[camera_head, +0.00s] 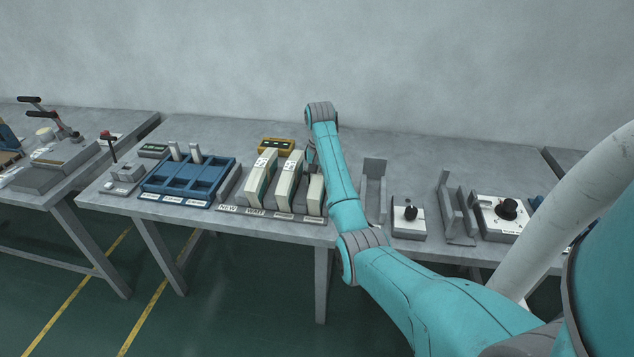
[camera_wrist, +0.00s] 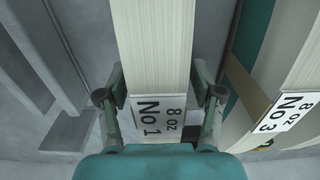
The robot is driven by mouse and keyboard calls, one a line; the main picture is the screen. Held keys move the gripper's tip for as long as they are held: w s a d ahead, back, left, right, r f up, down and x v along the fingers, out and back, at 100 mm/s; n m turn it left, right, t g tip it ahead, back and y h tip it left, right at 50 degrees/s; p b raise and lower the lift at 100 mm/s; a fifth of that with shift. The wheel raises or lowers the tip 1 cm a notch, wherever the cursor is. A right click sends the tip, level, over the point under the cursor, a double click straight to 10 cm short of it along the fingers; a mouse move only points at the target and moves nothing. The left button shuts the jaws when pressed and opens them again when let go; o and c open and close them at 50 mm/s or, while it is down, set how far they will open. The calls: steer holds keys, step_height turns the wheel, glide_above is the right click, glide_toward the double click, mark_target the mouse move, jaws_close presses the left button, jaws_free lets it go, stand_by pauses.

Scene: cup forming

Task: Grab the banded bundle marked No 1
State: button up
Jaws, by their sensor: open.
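The banded bundle marked No 1 (camera_wrist: 160,40) is a pale stack of sheets with a white "8 oz No 1" label, in the middle of the wrist view. My gripper (camera_wrist: 159,95) is open, with one finger on each side of this bundle; I cannot tell whether they touch it. In the head view the rightmost pale bundle (camera_head: 316,194) appears to be the same one, partly hidden by my arm. My gripper is mostly hidden there behind the arm. A bundle marked No 3 (camera_wrist: 284,75) stands to the right in the wrist view, with a green side.
In the head view two other bundles (camera_head: 261,178) stand left of it in the grey rack. A blue tray (camera_head: 158,190) is further left, and a yellow box (camera_head: 277,145) stands behind. A grey bracket (camera_head: 375,170) and dial box (camera_head: 408,226) are to the right.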

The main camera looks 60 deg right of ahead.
jaws_close()
steer(key=shift+w+d+r, duration=0.1)
steer(key=shift+r, duration=0.05)
